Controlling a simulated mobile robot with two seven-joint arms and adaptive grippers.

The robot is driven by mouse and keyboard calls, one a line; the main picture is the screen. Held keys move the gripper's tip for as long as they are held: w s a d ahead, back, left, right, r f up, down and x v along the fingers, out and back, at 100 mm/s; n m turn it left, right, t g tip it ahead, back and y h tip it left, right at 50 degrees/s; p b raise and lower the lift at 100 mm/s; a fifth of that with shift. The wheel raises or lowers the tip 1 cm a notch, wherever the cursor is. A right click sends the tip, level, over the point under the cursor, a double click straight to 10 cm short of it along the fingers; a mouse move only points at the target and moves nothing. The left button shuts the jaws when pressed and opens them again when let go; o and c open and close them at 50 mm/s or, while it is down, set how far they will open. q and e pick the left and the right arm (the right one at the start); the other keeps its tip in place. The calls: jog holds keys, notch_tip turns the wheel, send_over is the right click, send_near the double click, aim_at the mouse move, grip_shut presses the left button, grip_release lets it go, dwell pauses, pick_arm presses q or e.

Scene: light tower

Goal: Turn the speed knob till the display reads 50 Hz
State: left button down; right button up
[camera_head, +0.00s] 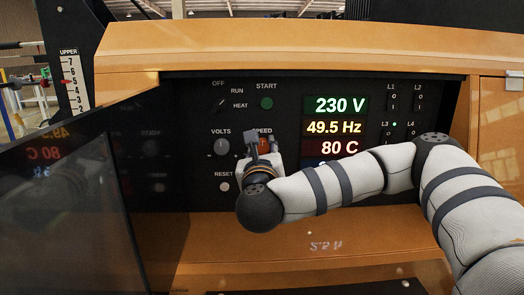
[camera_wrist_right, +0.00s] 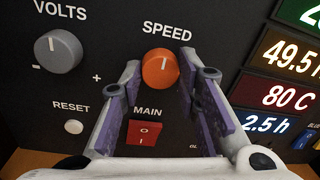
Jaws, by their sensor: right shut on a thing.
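The orange speed knob (camera_wrist_right: 161,69) sits under the SPEED label in the right wrist view, its white mark pointing nearly straight up. In the head view the knob (camera_head: 264,147) is partly hidden by my right gripper (camera_head: 262,138). My right gripper (camera_wrist_right: 160,80) has its two purple-padded fingers on either side of the knob and is shut on it. The yellow frequency display (camera_head: 335,127) reads 49.5 Hz; it is cut off at the edge of the right wrist view (camera_wrist_right: 290,52). My left gripper is not in view.
The grey volts knob (camera_head: 221,146) is left of the speed knob. The reset button (camera_head: 224,186) and red main switch (camera_wrist_right: 144,132) lie below. Other displays read 230 V (camera_head: 340,105) and 80 C (camera_head: 335,149). A dark glossy panel (camera_head: 65,210) juts forward at left.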

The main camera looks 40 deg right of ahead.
aim_at(262, 104)
jog(key=m, duration=0.2)
jog(key=shift+m+b, duration=0.3)
jog(key=shift+m, duration=0.7)
jog(key=o, duration=1.2)
jog(key=shift+c, duration=0.2)
notch_tip(262, 104, up, 10)
jog(key=shift+r, duration=0.1)
